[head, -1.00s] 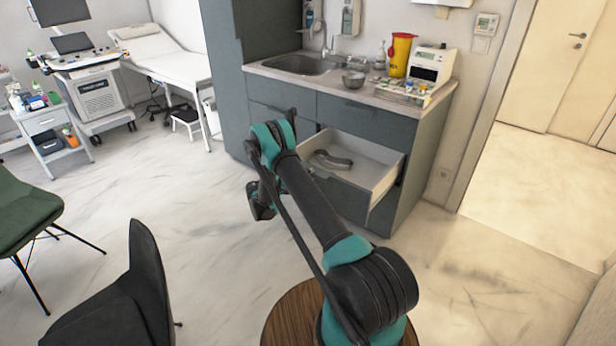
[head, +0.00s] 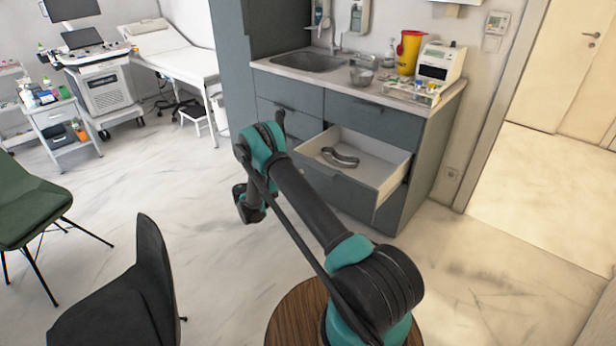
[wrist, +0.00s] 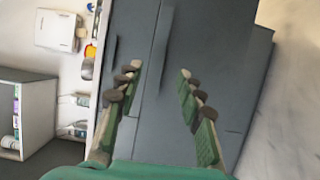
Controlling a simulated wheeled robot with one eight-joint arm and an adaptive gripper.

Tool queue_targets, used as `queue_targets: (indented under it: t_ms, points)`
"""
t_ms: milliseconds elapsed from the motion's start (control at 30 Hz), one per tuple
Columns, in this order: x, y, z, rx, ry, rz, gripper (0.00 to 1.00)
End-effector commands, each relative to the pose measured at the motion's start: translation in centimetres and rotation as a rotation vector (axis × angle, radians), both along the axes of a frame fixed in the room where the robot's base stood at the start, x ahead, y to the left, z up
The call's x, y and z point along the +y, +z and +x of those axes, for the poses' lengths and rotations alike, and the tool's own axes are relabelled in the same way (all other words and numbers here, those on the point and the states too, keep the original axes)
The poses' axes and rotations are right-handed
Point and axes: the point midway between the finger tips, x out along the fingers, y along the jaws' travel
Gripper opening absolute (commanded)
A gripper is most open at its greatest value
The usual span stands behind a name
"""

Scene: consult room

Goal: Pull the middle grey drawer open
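The middle grey drawer (head: 392,184) of the counter unit is pulled out, with its pale inside showing in the head view. A dark grey curved object (head: 341,157) lies in it. In the wrist view, a large grey front (wrist: 210,50) with a dark handle strip (wrist: 164,35) lies beyond my gripper, seen sideways. My gripper (wrist: 158,79) is open, its two fingers well apart with nothing between them. The fingers look clear of the handle, though the exact gap is hard to judge. In the head view my arm hides part of the drawer's left side, and my fingers cannot be made out.
Above the drawer is a countertop (head: 375,90) with a sink (head: 308,62), a metal bowl (head: 361,77), a yellow container (head: 408,52) and a white device (head: 440,63). A black chair (head: 125,290) and a green chair (head: 30,200) stand left. Floor between them and the cabinet is clear.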

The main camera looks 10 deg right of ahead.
Motion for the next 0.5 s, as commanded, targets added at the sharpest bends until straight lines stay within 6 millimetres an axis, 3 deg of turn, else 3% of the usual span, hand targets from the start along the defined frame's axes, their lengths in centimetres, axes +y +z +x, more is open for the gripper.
queue_targets:
  t_ms: [200, 500]
  points:
    - [2.8, 0.0, -0.8, 0.0, 0.0, 0.0, 0.38]
    - [3.5, 0.0, -1.0, 0.0, -0.001, 0.001, 0.38]
